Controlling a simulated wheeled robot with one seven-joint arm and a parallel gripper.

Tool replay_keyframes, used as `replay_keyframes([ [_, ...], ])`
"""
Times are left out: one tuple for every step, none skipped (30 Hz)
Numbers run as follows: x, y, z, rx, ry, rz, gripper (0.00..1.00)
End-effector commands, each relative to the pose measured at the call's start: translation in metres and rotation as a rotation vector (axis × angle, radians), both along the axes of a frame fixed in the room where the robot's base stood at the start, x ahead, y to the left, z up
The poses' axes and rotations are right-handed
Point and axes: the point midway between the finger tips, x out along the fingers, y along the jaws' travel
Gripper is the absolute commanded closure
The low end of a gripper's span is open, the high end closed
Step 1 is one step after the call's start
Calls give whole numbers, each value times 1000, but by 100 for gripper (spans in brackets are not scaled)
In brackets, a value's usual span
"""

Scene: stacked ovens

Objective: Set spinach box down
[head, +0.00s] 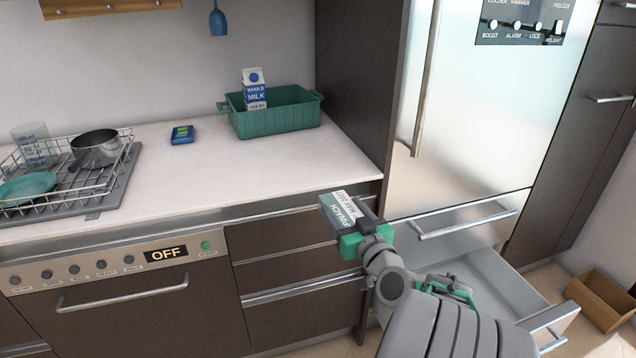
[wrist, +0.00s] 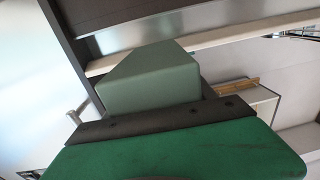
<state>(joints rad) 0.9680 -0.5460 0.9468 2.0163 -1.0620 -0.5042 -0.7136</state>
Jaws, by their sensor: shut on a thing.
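The spinach box (head: 341,212) is a small green box with a white label reading "SPINACH" and a date. In the head view it is tilted, in front of the counter's right end and above the open lower fridge drawer's left side. My gripper (head: 362,236) is shut on it. In the wrist view the box's plain green side (wrist: 150,80) sticks out beyond the dark edge of my gripper (wrist: 150,122). The fingertips are largely hidden. The box looks held in the air, apart from the counter.
A green bin (head: 278,120) holding a milk carton (head: 255,90) stands on the white counter (head: 210,170). A blue packet (head: 182,135) and a dish rack (head: 70,175) are farther left. The counter's front right is clear. The fridge drawer (head: 500,285) is pulled out; a cardboard box (head: 600,300) is on the floor.

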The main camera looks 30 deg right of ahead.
Motion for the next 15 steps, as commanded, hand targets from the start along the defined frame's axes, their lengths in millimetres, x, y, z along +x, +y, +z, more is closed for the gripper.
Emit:
replay_keyframes([
  [-8,-23,-11,-10,-6,-45,93],
  [-13,-34,-8,-11,-6,-69,93],
  [-20,-47,-4,-10,-6,-97,93],
  [-24,-55,0,-8,-4,-112,93],
  [-29,-63,3,-8,-5,-130,93],
  [-34,-72,9,-7,-4,-146,93],
  [-38,-78,12,-7,-4,-159,93],
  [-42,-82,16,-6,-4,-168,93],
  [-47,-88,20,-6,-3,-180,93],
  [-51,-92,24,-6,-4,-187,93],
  [-54,-94,28,-5,-3,-192,93],
  [-59,-98,33,-5,-3,-198,93],
  [-61,-99,37,-6,-4,-200,93],
  [-64,-100,41,-6,-4,-201,93],
  [-68,-101,48,-7,-3,-200,93],
])
